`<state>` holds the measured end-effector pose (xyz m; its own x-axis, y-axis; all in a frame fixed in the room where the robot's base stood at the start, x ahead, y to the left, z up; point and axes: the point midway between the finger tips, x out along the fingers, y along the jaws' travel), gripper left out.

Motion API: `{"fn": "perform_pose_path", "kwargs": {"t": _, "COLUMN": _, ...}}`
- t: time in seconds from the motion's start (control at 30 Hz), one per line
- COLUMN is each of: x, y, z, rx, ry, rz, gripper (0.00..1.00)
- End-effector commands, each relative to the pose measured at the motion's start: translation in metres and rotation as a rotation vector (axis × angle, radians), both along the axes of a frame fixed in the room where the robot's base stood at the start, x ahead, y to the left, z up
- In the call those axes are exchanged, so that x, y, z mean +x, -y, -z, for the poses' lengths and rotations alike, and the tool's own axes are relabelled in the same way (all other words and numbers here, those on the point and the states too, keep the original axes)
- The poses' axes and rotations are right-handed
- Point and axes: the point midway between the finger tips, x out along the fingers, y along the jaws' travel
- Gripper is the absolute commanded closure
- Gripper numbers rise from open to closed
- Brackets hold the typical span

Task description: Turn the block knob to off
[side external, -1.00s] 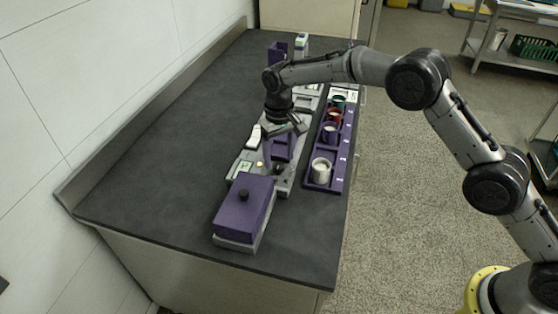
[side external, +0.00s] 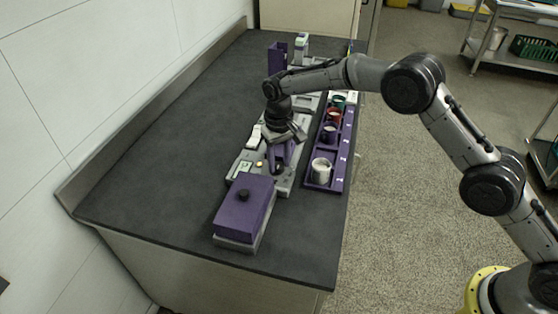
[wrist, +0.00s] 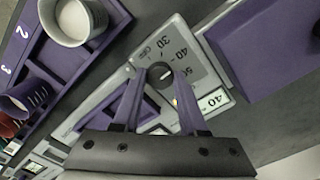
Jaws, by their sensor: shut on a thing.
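The black round knob (wrist: 160,76) sits on a light grey panel with a printed scale reading 30, 40 and 50. A pale pointer mark shows on the knob's face in the wrist view. My gripper (wrist: 163,80) has purple fingers, one on each side of the knob, and is shut on it. In the side external view my gripper (side external: 279,165) points down at the near end of the grey machine, and its fingers largely hide the knob there.
A purple box with a black top knob (side external: 244,208) stands just in front of the panel. A purple tray (side external: 337,183) to the right holds a white cup (side external: 320,171) and several coloured cups. The dark counter (side external: 180,150) is clear on the left.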

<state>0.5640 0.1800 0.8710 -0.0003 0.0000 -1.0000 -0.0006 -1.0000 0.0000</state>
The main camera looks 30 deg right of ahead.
Motion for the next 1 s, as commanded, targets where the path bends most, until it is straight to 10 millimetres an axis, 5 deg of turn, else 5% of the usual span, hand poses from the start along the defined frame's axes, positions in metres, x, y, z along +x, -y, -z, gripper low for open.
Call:
{"fn": "perform_pose_path", "kwargs": {"t": 0.47, "x": 0.0002, "y": 0.0001, "z": -0.0008, "rx": 0.000, "ry": 0.001, "rz": -0.106, "gripper": 1.00}}
{"fn": "perform_pose_path", "kwargs": {"t": 1.0, "x": 0.0006, "y": 0.0000, "z": -0.0015, "rx": 0.000, "ry": 0.002, "rz": -0.584, "gripper": 1.00}}
